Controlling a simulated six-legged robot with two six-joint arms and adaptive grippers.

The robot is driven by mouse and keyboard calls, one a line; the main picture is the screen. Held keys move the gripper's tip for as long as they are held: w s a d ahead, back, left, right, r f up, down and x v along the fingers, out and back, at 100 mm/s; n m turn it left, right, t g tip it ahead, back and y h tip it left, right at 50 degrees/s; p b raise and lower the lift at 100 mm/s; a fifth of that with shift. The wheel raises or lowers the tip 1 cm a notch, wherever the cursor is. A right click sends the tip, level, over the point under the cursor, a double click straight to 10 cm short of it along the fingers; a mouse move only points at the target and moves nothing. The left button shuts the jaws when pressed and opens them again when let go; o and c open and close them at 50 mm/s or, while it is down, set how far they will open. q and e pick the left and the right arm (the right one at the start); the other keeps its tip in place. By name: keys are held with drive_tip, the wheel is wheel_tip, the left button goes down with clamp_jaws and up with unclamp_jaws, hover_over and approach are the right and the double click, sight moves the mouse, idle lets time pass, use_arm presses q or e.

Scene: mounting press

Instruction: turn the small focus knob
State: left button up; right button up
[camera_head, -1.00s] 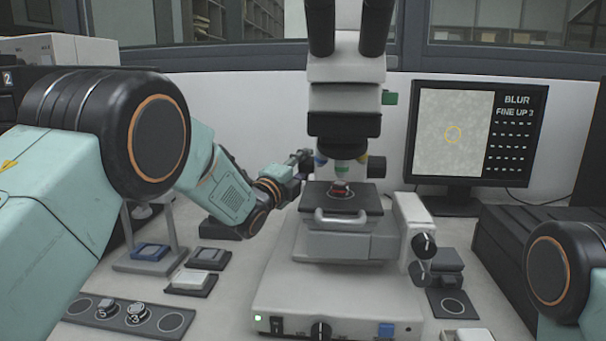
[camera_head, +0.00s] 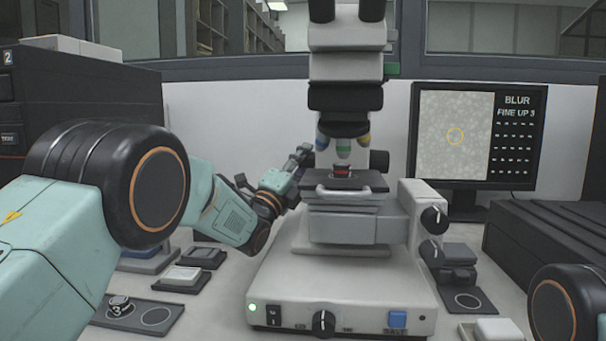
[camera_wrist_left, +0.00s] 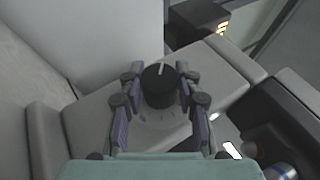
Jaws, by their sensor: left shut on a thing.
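The white microscope (camera_head: 345,285) stands in the middle of the head view. My left gripper (camera_head: 301,156) is at its left side, beside the stage (camera_head: 370,180). In the left wrist view a black knob with a white line, the small focus knob (camera_wrist_left: 159,88), sits between the two fingers of my left gripper (camera_wrist_left: 162,96), which are shut on it. The knob is hidden in the head view. My right gripper is out of view.
Two black knobs (camera_head: 432,217) are on the microscope's right side. A dark tray (camera_head: 140,315) with a numbered piece lies at the front left. Dark equipment (camera_head: 545,245) stands at the right, and black cabinets (camera_head: 80,100) at the left.

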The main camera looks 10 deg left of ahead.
sight(299, 165)
use_arm(q)
drive_tip(key=shift+r, duration=0.2)
idle(0.3)
drive_tip(key=o, duration=1.2)
drive_tip(key=shift+f, duration=0.1)
drive_tip(key=shift+c, duration=0.2)
drive_tip(key=shift+f, duration=0.1)
drive_tip(key=shift+f, duration=0.1)
drive_tip(key=shift+v, duration=3.7)
